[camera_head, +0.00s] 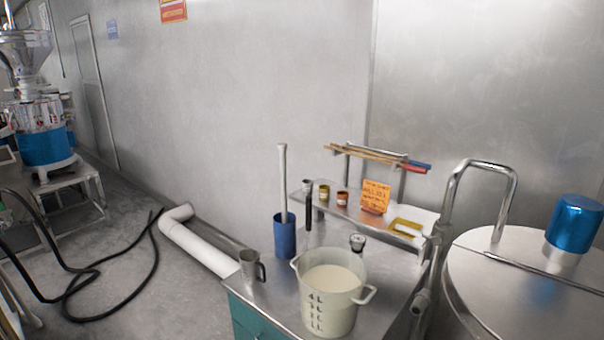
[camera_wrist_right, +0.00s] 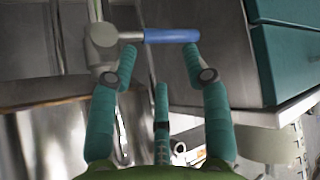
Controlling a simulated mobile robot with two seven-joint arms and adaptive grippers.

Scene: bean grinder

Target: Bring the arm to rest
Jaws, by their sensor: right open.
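My right gripper (camera_wrist_right: 160,62) shows only in the right wrist view. Its teal fingers are spread apart and open, with nothing held between them. A blue handle (camera_wrist_right: 172,36) on a grey metal fitting (camera_wrist_right: 103,40) lies just past the fingertips, crossing the space between them. I cannot tell whether the tips touch it. My arms and left gripper do not show in the head view.
A metal table (camera_head: 285,285) holds a white bucket of pale liquid (camera_head: 330,287), a steel mug (camera_head: 250,266) and a blue cylinder (camera_head: 284,240). A steel tank (camera_head: 510,275) stands right. Teal drawers (camera_wrist_right: 285,60) show in the wrist view. Hoses (camera_head: 100,270) lie left.

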